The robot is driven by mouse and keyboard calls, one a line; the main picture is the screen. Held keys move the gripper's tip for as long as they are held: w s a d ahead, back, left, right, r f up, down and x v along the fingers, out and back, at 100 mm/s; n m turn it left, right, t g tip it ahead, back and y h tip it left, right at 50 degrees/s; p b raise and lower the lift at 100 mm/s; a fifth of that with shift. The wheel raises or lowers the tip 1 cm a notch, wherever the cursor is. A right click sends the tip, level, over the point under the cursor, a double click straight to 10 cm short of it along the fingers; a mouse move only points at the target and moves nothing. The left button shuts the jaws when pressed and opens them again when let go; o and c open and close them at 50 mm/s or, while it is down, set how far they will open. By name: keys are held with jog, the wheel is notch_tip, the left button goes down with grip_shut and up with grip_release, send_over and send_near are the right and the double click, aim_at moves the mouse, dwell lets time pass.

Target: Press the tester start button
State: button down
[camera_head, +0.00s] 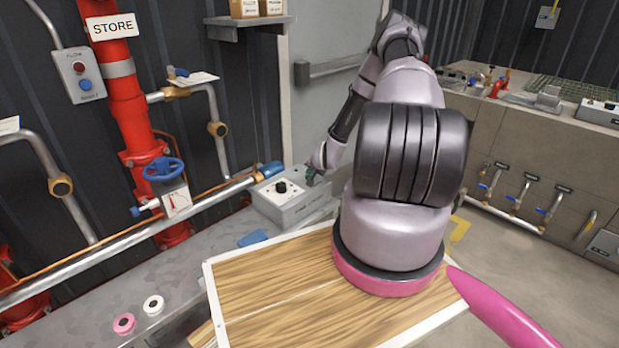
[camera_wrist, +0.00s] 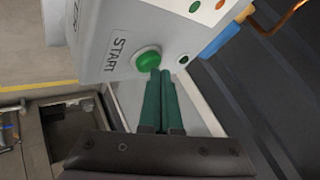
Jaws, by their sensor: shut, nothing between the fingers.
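The tester is a grey box (camera_head: 290,196) on the bench, with a white panel and a black knob on top. In the wrist view its face (camera_wrist: 110,45) carries the word START beside a round green start button (camera_wrist: 147,58). My gripper (camera_wrist: 160,72) has its two green fingers together, with the tips at the lower right edge of the green button. I cannot tell whether they touch it. In the head view my gripper (camera_head: 312,176) is small at the right side of the tester, and the button is hidden there.
A blue-ended pipe (camera_head: 268,169) runs up to the tester's left side. A red riser with a blue valve wheel (camera_head: 164,169) stands further left. Pink and white rings (camera_head: 153,305) lie on the bench.

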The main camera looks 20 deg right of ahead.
jog(key=shift+f, duration=0.4)
dwell(0.5)
jog(key=shift+r, duration=0.9)
jog(key=shift+r, duration=0.1)
jog(key=shift+r, duration=2.4)
